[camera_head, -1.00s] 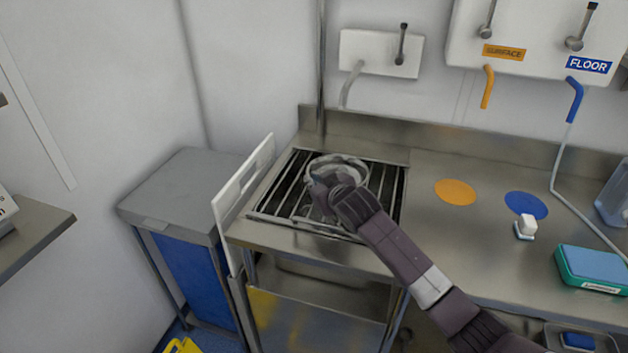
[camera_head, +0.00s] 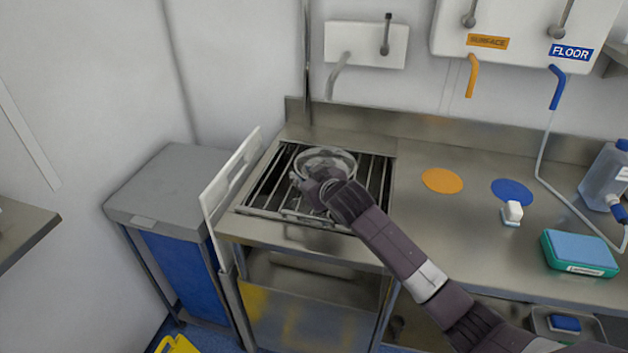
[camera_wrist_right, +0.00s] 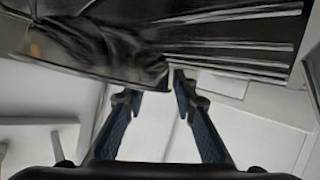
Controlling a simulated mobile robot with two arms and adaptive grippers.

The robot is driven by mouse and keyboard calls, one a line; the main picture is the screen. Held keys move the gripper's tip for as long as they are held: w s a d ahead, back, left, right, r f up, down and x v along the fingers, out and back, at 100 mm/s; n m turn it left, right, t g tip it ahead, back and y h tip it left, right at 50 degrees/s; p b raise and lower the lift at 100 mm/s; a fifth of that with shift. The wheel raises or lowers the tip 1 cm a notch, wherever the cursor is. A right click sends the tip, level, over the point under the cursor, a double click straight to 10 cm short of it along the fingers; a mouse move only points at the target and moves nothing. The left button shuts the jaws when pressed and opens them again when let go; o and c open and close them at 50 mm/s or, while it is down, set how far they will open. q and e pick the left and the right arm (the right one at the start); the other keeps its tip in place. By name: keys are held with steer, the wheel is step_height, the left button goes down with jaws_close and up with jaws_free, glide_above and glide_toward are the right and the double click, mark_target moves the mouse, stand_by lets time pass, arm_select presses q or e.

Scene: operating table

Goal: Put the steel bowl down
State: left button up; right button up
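The steel bowl (camera_head: 327,158) is a round, shiny bowl on or just above the slatted drain grate (camera_head: 376,183) in the head view; whether it fully rests there I cannot tell. My right gripper (camera_head: 309,184) is at the bowl's near left side, and my forearm hides part of the bowl. In the right wrist view, the two fingers of my right gripper (camera_wrist_right: 157,95) stand apart with a gap between the tips. A dark, shiny curved surface, apparently the bowl (camera_wrist_right: 95,50), is close beyond the tips. My left gripper is out of view.
A white upright panel (camera_head: 228,185) borders the grate on the left, beside a grey-lidded bin (camera_head: 168,185). The steel counter (camera_head: 430,230) continues right, with orange (camera_head: 442,180) and blue discs (camera_head: 513,192), a small white item (camera_head: 512,213) and a teal box (camera_head: 580,253).

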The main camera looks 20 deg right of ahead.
steer(key=v, duration=1)
steer(key=shift+s+r, duration=0.1)
steer(key=shift+r, duration=0.05)
